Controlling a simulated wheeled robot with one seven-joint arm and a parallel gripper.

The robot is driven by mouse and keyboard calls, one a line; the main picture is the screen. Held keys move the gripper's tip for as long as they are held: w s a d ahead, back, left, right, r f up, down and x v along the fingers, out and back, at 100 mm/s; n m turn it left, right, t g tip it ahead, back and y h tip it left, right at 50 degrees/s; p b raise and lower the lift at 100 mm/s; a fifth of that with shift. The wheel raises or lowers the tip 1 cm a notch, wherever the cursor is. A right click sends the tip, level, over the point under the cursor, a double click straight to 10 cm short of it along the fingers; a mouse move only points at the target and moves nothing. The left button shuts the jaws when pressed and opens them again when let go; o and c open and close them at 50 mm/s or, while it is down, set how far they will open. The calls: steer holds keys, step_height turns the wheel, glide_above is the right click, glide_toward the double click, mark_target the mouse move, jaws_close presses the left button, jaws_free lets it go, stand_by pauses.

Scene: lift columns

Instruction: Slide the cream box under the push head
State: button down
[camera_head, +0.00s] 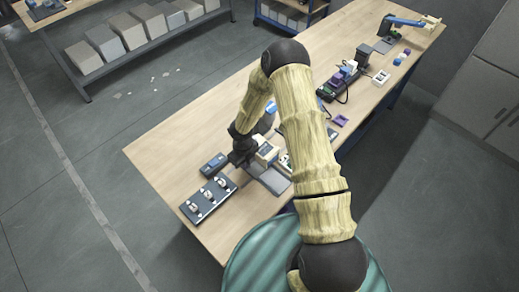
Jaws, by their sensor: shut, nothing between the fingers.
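A small cream box (267,153) is on the wooden table, just right of my gripper (239,160). It is partly hidden by my arm, and I cannot tell whether the gripper touches it. My gripper is dark, points down low over the table and is shut with nothing in it. A grey plate (274,182) lies just below the cream box in the picture. I cannot make out the push head; my arm covers much of that area.
A dark tray with several small parts (208,198) and a dark device (213,163) lie left of my gripper. A purple piece (341,120), a dark machine (338,82) and a white block (381,77) stand further back. The table's left part (165,150) is bare.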

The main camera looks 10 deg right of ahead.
steer(key=shift+w+d+p, duration=0.6)
steer(key=shift+w+d, duration=0.15)
steer(key=shift+d, duration=0.35)
steer(key=shift+w+d+p, duration=0.65)
steer(key=shift+w+d, duration=0.05)
steer(key=shift+d, duration=0.35)
steer(key=shift+w+d+p, duration=0.6)
steer(key=shift+w+d, duration=0.15)
steer(key=shift+d, duration=0.35)
steer(key=shift+s+a, duration=0.15)
steer(key=shift+a, duration=0.1)
steer(key=shift+r, duration=0.1)
steer(key=shift+r+p, duration=2.2)
steer(key=shift+r, duration=0.75)
